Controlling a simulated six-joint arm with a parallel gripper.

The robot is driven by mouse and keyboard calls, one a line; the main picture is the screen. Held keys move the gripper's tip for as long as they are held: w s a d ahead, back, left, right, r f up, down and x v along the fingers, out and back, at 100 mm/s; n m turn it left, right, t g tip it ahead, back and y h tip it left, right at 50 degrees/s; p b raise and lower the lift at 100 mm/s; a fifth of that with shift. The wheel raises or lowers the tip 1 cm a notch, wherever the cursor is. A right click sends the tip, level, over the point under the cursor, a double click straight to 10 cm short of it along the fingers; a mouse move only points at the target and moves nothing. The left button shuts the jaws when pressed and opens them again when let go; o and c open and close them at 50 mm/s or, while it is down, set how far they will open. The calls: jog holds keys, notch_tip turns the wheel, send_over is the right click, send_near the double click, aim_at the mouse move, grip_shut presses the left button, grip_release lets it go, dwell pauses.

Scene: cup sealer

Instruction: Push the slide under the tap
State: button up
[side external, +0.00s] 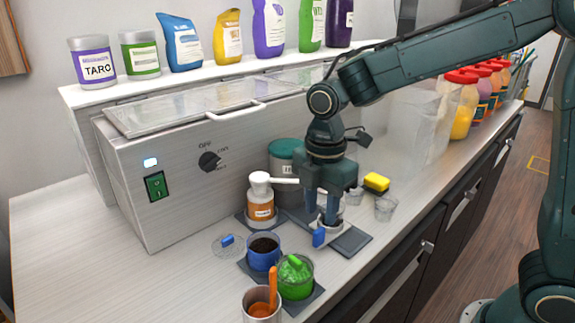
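My gripper (322,217) points down in the middle of the counter. Its two blue fingers reach down to a small round pale piece (331,228) with a blue tab (319,237) at its front left. The round piece is at the left end of a flat dark grey plate (351,241), which may be the slide. I cannot tell whether the fingers grip the piece or only touch it. No tap can be made out clearly; a grey container with a green lid (286,150) stands just behind my gripper, partly hidden by it.
A white-topped pump bottle (261,205) stands left of my gripper. In front are a blue cup of dark grains (264,252), a green-filled cup (295,277) and a cup with an orange spoon (262,302). Clear cups (385,207) and a yellow sponge (376,183) are right.

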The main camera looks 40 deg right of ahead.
aim_at(319, 230)
notch_tip(319, 230, up, 8)
dwell(0.4)
jog(key=shift+w+f, duration=0.1)
jog(key=shift+a+f+h, duration=0.25)
jog(key=shift+a+h, duration=0.5)
jog(key=shift+a, duration=0.15)
jog(key=shift+a+f+h, duration=0.2)
jog(key=shift+a+h, duration=0.6)
jog(key=shift+a, duration=0.05)
jog(key=shift+a+f+h, duration=0.25)
jog(key=shift+a+h, duration=0.5)
jog(key=shift+a, duration=0.15)
jog(key=shift+d+f, duration=0.15)
jog(key=shift+f, duration=0.05)
jog(key=shift+x, duration=6.7)
grip_shut()
